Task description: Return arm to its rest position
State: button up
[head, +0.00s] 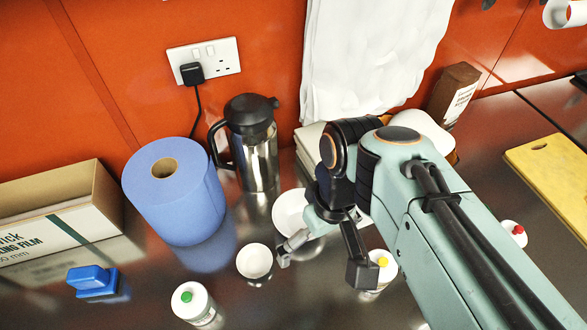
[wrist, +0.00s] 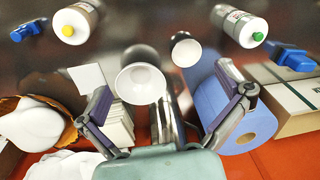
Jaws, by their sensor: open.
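My gripper (head: 322,258) is in the middle of the head view, above the steel counter, at the end of my pale green arm. Its two fingers are spread apart, with nothing between them that I can see held. In the wrist view my gripper (wrist: 163,80) also shows open. Beyond its fingers are a larger white bowl (wrist: 141,83) and a small white cup (wrist: 186,52). In the head view the cup (head: 254,260) stands just left of the gripper, and the bowl (head: 288,213) is partly hidden behind it.
A steel flask (head: 258,160), blue paper roll (head: 175,205) and film box (head: 60,225) stand at back and left. A green-capped bottle (head: 195,305) is in front. A yellow-capped bottle (head: 381,262) is partly behind the arm. A yellow board (head: 550,180) lies right.

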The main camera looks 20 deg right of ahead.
jog(key=shift+m, duration=0.4)
jog(key=s+a, duration=0.1)
jog(key=s+f, duration=0.1)
jog(key=s, duration=0.1)
jog(key=s+a, duration=0.1)
jog(key=shift+s+a+f, duration=0.3)
jog(key=shift+s+f, duration=0.05)
jog(key=shift+f, duration=0.05)
